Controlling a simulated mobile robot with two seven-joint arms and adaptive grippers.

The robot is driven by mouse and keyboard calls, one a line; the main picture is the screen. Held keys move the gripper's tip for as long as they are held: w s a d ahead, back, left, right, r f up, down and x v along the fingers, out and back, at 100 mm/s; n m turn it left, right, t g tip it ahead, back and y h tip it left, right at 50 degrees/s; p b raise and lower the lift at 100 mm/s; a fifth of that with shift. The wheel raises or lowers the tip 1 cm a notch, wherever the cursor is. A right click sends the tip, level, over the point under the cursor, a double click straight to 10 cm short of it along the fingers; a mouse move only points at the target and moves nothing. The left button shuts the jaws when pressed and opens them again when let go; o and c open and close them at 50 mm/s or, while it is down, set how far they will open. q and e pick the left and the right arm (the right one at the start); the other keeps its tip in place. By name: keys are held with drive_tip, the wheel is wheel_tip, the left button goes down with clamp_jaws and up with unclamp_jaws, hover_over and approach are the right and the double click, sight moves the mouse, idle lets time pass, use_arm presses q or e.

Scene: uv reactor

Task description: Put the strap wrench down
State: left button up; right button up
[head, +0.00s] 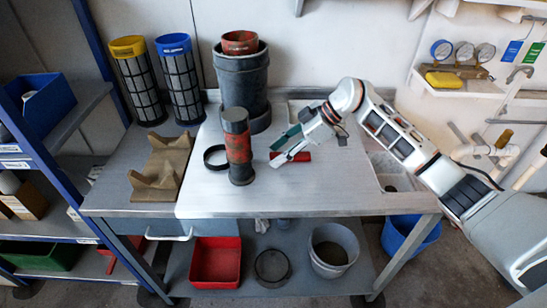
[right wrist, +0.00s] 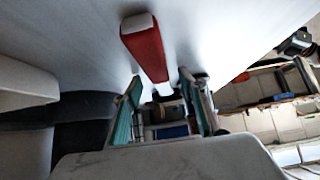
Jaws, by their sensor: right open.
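A red bar with pale ends, which looks like the strap wrench's handle (head: 299,157), lies on the pale worktop. It also shows in the right wrist view as a red handle (right wrist: 145,50), just beyond the fingertips. My right gripper (head: 276,153) is open, with its fingers apart beside the handle and nothing visible between them. A black ring (head: 206,158) lies left of the red and black cylinder (head: 239,150); I cannot tell whether it belongs to the wrench. My left gripper is not in view.
A large grey vessel (head: 242,85) with a red top stands behind. Yellow-capped (head: 138,88) and blue-capped (head: 181,88) cartridges stand at the back left, near a brown cradle (head: 158,172). A sink (head: 394,172) is at the right. The worktop's front right is clear.

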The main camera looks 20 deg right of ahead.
clamp_jaws()
idle(0.3)
drive_tip(key=shift+w+r, duration=0.1)
drive_tip(key=shift+r, duration=0.4)
wheel_tip(320, 180, up, 27)
drive_tip(key=p, duration=0.4)
